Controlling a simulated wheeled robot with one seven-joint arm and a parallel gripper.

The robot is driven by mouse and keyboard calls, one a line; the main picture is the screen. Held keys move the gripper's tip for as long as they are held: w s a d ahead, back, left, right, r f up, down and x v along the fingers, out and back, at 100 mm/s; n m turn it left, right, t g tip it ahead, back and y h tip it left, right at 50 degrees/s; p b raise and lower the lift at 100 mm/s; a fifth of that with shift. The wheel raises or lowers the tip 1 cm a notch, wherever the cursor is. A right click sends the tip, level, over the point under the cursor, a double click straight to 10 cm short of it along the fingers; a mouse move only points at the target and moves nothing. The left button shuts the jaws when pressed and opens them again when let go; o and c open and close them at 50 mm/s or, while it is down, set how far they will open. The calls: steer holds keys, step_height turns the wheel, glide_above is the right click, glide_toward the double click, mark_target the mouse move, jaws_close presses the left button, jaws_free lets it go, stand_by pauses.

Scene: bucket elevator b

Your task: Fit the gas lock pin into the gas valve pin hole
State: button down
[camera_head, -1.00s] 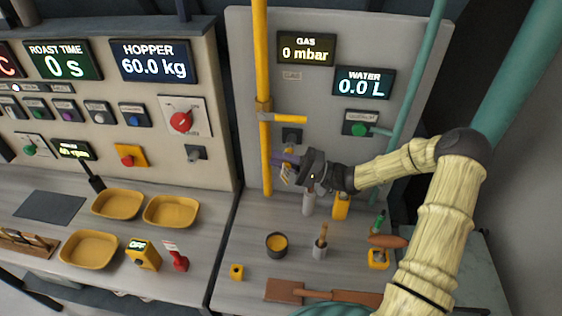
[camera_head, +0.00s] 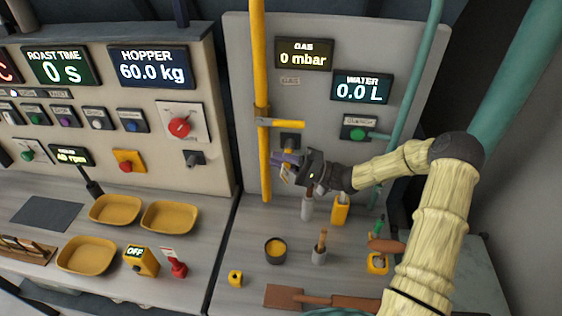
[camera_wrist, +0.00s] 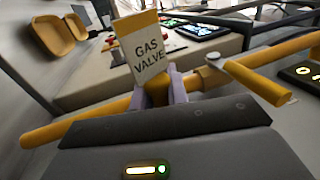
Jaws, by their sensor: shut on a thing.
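My gripper (camera_head: 281,159) is shut on the gas lock pin, seen in the wrist view as a yellow piece (camera_wrist: 157,92) between the pale purple fingers. A white tag with a yellow top edge, reading GAS VALVE (camera_wrist: 149,62), stands up at the fingers. The vertical yellow gas pipe (camera_head: 261,60) is just left of the fingertips in the head view. The valve's yellow lever (camera_head: 288,124) sticks out to the right, above my gripper; it also shows in the wrist view (camera_wrist: 256,83). I cannot make out the pin hole or the pin's tip.
A dark fitting (camera_head: 290,140) sits on the panel just above my gripper. A green pipe (camera_head: 413,75) runs down the right.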

steer(key=c, duration=1.3)
jaws_free()
steer(key=shift+w, duration=0.15)
steer(key=shift+d, duration=0.1)
steer(key=b+v, duration=0.2)
steer(key=v, duration=0.5)
steer(key=shift+d+b, duration=0.2)
steer(key=shift+b, duration=0.2)
step_height(320, 180, up, 10)
steer(key=p, duration=1)
